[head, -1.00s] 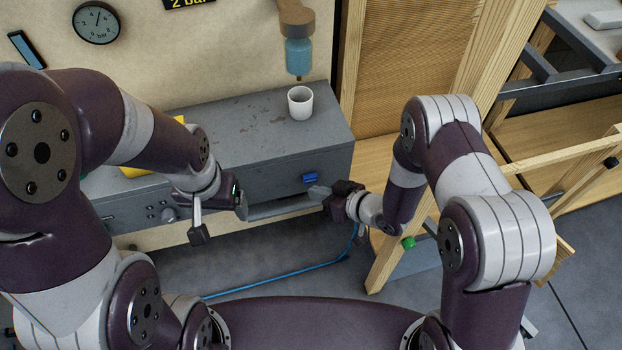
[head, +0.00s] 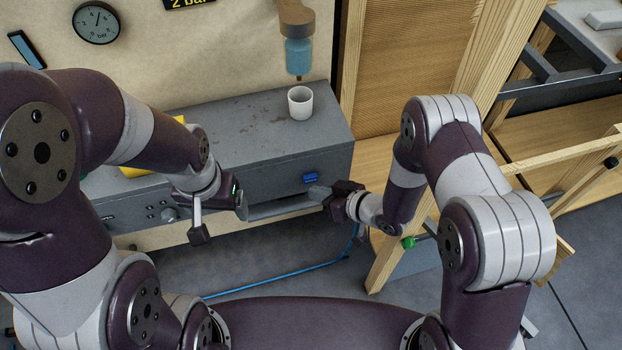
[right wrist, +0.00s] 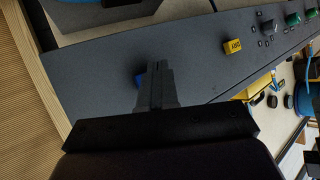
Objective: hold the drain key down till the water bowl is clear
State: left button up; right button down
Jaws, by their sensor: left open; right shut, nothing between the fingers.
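The drain key (head: 310,178) is a small blue block on the right end of the grey cabinet's front. The water bowl (head: 298,56) hangs under a brown body above the cabinet and looks blue-tinted; its water level is too small to read. A white cup (head: 300,103) stands below it on the cabinet top. My right gripper (head: 318,192) is shut and empty, its tips at the key's lower edge. In the right wrist view its fingers (right wrist: 157,70) partly hide the blue key (right wrist: 139,82); I cannot tell if they press it. My left gripper (head: 221,214) is open and empty before the cabinet.
The grey cabinet (head: 250,135) has a stained top. A round gauge (head: 96,22) is on the wall. A wooden frame (head: 470,75) stands close on the right. A blue hose (head: 290,276) runs along the floor.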

jog(key=shift+w, duration=0.15)
jog(key=shift+w+a, duration=0.1)
jog(key=shift+w, duration=0.15)
jog(key=shift+w+a, duration=0.15)
jog(key=shift+w, duration=0.3)
dwell(7.2)
